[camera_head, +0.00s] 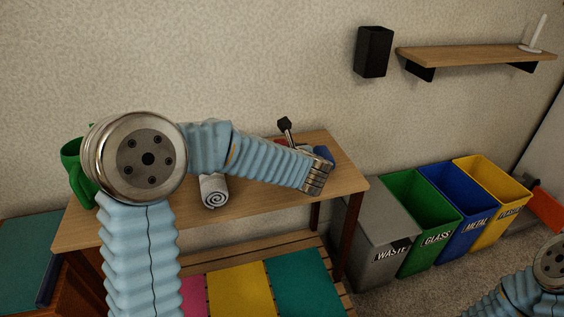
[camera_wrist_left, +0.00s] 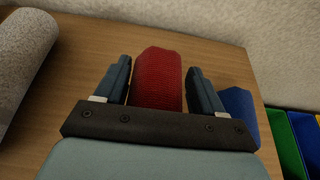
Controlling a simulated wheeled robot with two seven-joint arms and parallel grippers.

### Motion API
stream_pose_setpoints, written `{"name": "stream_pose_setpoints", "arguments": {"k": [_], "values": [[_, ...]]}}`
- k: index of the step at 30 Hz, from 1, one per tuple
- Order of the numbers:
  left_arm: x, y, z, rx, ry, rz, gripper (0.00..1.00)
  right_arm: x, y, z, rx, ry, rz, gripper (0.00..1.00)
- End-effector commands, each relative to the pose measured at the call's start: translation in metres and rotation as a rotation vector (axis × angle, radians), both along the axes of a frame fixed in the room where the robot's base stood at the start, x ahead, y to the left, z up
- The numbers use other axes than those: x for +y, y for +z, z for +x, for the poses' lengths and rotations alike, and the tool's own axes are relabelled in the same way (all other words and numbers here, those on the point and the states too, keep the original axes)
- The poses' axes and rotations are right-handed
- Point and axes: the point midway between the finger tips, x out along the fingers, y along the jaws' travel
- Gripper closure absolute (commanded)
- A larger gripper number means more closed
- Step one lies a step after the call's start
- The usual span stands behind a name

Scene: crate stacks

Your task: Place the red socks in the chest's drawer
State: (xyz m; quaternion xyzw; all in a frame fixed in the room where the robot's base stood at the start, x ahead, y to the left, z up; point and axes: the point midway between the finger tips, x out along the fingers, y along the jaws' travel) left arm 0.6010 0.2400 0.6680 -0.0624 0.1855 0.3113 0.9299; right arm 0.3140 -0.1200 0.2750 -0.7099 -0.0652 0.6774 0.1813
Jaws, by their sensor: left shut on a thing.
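The red socks (camera_wrist_left: 157,82) are a rolled red knit bundle above or on the wooden table (camera_head: 262,209). In the left wrist view, my left gripper (camera_wrist_left: 158,68) has one finger on each side of them and is shut on them. In the head view my left arm reaches over the table to its right part, and its wrist hides the fingers. A bit of red shows behind the arm, but I cannot tell if it is the socks. The chest's drawer cannot be made out. My right gripper is out of view; only part of its arm shows at lower right.
A blue bundle (camera_wrist_left: 238,105) lies right of the socks. A rolled grey-white towel (camera_head: 214,191) lies on the table, with a green object (camera_head: 72,160) at its left. Grey, green, blue and yellow bins (camera_head: 378,222) stand right. A wooden shelf (camera_head: 470,52) hangs on the wall.

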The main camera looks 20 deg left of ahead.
Motion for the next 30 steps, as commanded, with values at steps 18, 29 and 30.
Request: {"name": "stream_pose_setpoints", "arguments": {"k": [18,29,30], "values": [[0.003,-0.042,0.007,0.000,0.000,0.000,0.60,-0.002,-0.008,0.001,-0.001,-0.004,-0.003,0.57],[0.003,-0.043,0.007,0.000,0.000,0.000,0.06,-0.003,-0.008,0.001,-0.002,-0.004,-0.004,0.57],[0.003,-0.043,0.007,0.000,0.000,0.000,0.06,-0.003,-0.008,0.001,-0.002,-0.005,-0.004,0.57]]}}
